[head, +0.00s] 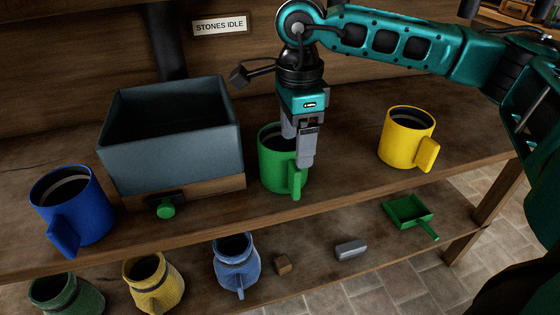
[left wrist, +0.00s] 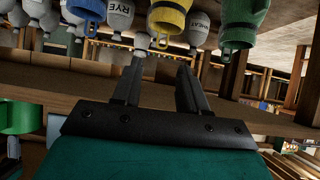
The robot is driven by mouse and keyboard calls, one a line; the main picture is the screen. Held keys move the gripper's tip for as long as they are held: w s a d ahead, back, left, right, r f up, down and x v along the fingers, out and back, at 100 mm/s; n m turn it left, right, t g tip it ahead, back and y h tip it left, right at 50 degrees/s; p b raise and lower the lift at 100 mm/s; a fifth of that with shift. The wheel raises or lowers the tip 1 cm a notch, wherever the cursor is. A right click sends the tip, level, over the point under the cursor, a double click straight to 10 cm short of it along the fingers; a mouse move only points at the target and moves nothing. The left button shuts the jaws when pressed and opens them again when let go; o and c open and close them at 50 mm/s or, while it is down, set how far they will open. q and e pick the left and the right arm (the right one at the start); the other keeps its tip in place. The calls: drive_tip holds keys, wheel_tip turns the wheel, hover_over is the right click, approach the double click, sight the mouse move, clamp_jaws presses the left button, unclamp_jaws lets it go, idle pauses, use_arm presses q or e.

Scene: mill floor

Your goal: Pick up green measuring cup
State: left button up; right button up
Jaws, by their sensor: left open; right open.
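The green measuring cup (head: 270,172) stands upright on the upper shelf in the head view, right of the grey bin, its handle facing the front. My right gripper (head: 304,158) points down over its front right rim, close above the handle. Its fingers overlap the cup in the picture and hide part of the rim and opening. It is open, and I cannot tell whether it touches the cup. My left gripper (left wrist: 160,66) is open and empty in the left wrist view, away from the cup.
A blue cup (head: 79,200) and a yellow cup (head: 402,140) stand on the same shelf. The grey bin (head: 170,150) has a green knob (head: 166,211). Below are several jugs, a green scoop (head: 405,209), a grey block (head: 350,249) and a brown block (head: 283,265).

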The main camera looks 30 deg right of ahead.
sight(295, 180)
wheel_tip(295, 180, down, 10)
drive_tip(key=shift+f+b, duration=0.1)
drive_tip(key=shift+b, duration=0.4)
clamp_jaws()
idle(0.6)
